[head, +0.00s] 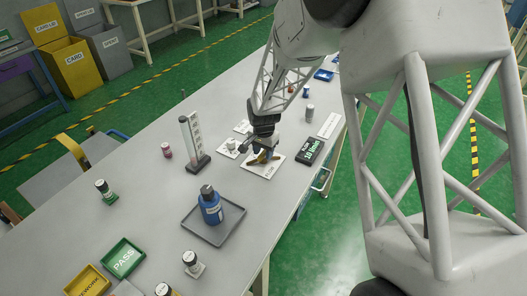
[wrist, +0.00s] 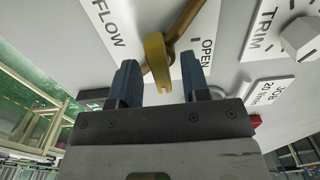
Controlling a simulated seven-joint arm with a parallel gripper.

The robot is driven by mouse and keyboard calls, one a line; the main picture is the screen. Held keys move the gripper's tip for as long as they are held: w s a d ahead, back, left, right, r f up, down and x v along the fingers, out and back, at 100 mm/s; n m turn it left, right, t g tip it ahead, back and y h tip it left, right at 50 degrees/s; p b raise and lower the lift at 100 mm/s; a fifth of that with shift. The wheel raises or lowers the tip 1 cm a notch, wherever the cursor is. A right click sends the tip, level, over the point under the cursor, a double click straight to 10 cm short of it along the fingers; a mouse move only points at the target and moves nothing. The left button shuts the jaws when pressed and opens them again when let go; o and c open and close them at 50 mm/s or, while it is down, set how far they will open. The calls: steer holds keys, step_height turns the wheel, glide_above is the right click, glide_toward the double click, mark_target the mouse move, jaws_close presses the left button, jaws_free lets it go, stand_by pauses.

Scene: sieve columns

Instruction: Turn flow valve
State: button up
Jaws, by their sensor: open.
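The flow valve's yellow lever (wrist: 157,58) stands out from a white plate (wrist: 108,12) lettered FLOW and OPEN in the wrist view. A brown, brass-like bar (wrist: 188,20) of the valve runs up and to the right behind it. My gripper (wrist: 159,64) is open, with one blue-grey finger on each side of the lever. I see gaps on both sides, and contact is not clear. In the head view the gripper (head: 262,150) is low over the valve plate (head: 262,171) and hides part of the valve.
A TRIM plate with a knob (wrist: 302,37) lies beside the valve. In the head view a dark display box (head: 310,152) is to the right, and a clear column (head: 194,142) to the left. A blue bottle (head: 211,207) stands on a grey tray (head: 190,226) in front.

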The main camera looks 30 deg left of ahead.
steer(key=shift+c, duration=0.3)
jaws_close()
steer(key=shift+n, duration=0.4)
steer(key=n, duration=1.7)
stand_by(0.4)
